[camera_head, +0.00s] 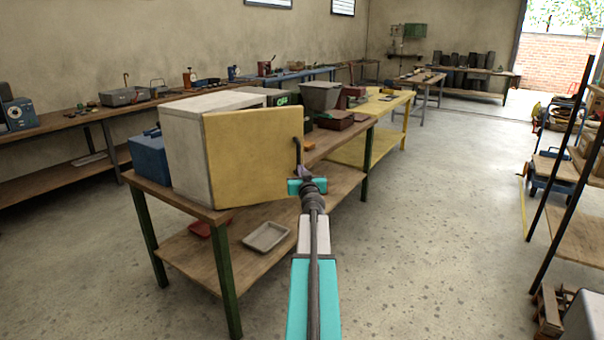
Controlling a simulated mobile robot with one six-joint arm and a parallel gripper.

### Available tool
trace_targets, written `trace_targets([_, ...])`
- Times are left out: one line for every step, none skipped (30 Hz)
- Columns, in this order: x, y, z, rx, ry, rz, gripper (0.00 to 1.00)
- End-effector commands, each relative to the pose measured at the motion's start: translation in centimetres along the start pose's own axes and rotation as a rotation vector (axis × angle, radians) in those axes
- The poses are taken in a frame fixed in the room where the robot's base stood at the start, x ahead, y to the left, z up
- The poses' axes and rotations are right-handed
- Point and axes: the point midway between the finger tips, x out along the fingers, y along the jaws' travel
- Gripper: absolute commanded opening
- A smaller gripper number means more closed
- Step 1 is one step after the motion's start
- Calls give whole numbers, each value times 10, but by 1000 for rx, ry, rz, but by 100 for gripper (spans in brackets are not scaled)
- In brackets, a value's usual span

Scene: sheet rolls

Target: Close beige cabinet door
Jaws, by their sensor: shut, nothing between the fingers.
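The cabinet (186,150) is a pale beige-white box on the near end of a wooden workbench. Its door (252,158) is a flat yellow-beige panel that faces me. The panel reaches right past the cabinet's top and appears to stand open; it hides the cabinet's inside. A dark curved handle (297,150) shows at the panel's right edge. My gripper (304,171) is shut and empty, just right of the door's lower right edge, close below the handle. I cannot tell whether it touches either one.
The workbench (327,147) carries a blue box (149,158) left of the cabinet and a grey bin (320,96) behind. A tray (266,237) lies on its lower shelf. A shelf rack (575,190) stands at the right. The concrete floor between is clear.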

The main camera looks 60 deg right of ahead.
Motion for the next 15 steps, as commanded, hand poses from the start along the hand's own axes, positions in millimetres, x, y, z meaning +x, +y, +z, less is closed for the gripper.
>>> trace_targets([6, 0, -1, 0, 0, 0, 0])
trace_targets([8, 0, -1, 1, 0, 0, 0])
trace_targets([10, 0, -1, 1, 0, 0, 0])
trace_targets([12, 0, -1, 1, 0, 0, 0])
trace_targets([14, 0, -1, 0, 0, 0, 0])
trace_targets([15, 0, 0, 0, 0, 0, 0])
trace_targets([16, 0, 0, 0, 0, 0, 0])
trace_targets([17, 0, 0, 0, 0, 0, 0])
trace_targets([18, 0, 0, 0, 0, 0, 0])
trace_targets([19, 0, 0, 0, 0, 0, 0])
trace_targets([19, 0, 0, 0, 0, 0, 0])
trace_targets([19, 0, 0, 0, 0, 0, 0])
trace_targets([19, 0, 0, 0, 0, 0, 0])
trace_targets([19, 0, 0, 0, 0, 0, 0])
trace_targets([19, 0, 0, 0, 0, 0, 0])
